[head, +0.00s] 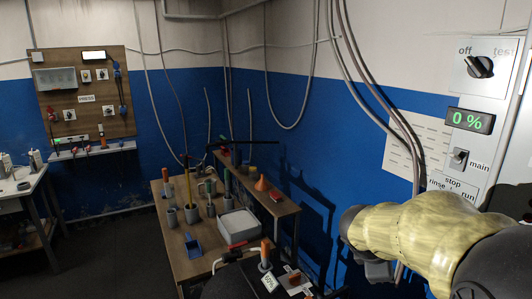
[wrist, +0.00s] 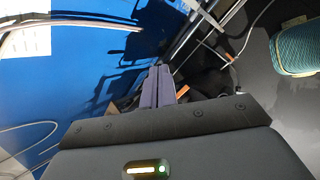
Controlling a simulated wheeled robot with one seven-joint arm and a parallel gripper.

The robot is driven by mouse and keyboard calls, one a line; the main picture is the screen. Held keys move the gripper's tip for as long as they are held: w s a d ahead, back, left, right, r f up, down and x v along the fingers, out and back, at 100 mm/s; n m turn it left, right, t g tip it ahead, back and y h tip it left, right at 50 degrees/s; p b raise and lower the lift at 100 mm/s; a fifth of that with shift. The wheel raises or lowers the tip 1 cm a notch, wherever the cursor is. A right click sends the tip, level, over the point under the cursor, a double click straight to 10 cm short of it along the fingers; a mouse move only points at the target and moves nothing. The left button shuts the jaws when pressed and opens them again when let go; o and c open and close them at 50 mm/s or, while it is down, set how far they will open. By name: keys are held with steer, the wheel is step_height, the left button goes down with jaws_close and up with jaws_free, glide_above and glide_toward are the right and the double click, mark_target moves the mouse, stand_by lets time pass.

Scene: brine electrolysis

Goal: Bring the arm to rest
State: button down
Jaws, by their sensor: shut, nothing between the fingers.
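My arm, with a yellowish link, reaches in from the right edge of the head view. My gripper shows in the wrist view (wrist: 158,86), where its two grey fingers lie together with nothing between them. The gripper's fingers cannot be made out in the head view. The fingers point toward the blue wall and dark floor, and I see them touching nothing.
A control panel (head: 480,115) on the right wall reads "0 %" and has switches. A pegboard (head: 82,105) hangs at back left. Dark floor (head: 110,255) is open at left.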

steer(key=s+a+f+m+y+b, duration=0.1)
steer(key=s+a+f+m+y, duration=0.1)
steer(key=s+a+f+m, duration=0.1)
steer(key=s+a+f+m+g+y+b, duration=0.1)
steer(key=s+a+f+m+y+b, duration=0.1)
steer(key=s+a+f+m, duration=0.2)
steer(key=s+a+f+m+g+y+b, duration=0.1)
steer(key=s+a+f+m, duration=0.3)
steer(key=f+m, duration=0.4)
step_height(320, 180, down, 4)
steer(key=shift+s+f+y+b, duration=0.1)
steer(key=shift+s+y+b, duration=0.35)
steer(key=shift+y, duration=0.25)
steer(key=shift+s, duration=0.15)
